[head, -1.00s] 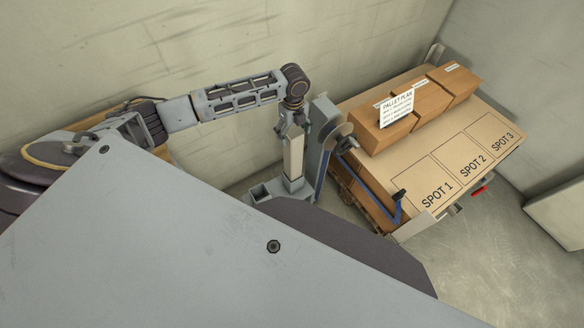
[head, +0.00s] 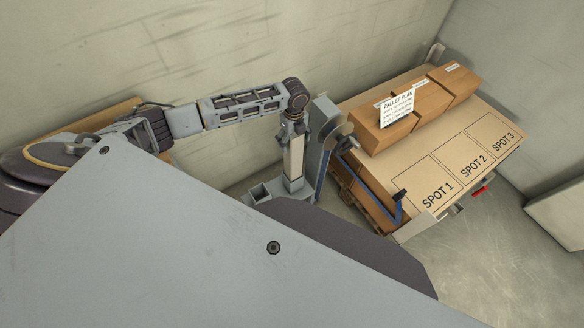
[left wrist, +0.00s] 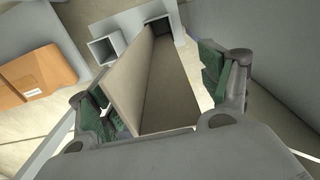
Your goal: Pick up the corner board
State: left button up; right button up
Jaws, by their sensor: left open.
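The corner board (head: 296,158) is a tall, pale beige angled strip standing upright in a grey socket holder (head: 262,192). In the left wrist view the board (left wrist: 143,85) shows its L-shaped faces running down into a square socket. My left gripper (head: 292,124) is at the top of the board, pointing down. In the left wrist view its open green-padded fingers (left wrist: 158,92) stand on either side of the board, with a visible gap at the right finger. Whether the left finger touches the board I cannot tell. My right gripper is not in view.
A second, empty square socket (left wrist: 106,48) sits beside the board. A wall is behind.

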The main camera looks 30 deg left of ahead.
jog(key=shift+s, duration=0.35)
pick_arm(q)
jog(key=c, duration=1)
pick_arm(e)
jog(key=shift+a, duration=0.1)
pick_arm(q)
jog(key=shift+r, duration=0.15)
notch_tip(320, 180, up, 18)
jog(key=p, duration=0.1)
jog(key=shift+p, duration=0.35)
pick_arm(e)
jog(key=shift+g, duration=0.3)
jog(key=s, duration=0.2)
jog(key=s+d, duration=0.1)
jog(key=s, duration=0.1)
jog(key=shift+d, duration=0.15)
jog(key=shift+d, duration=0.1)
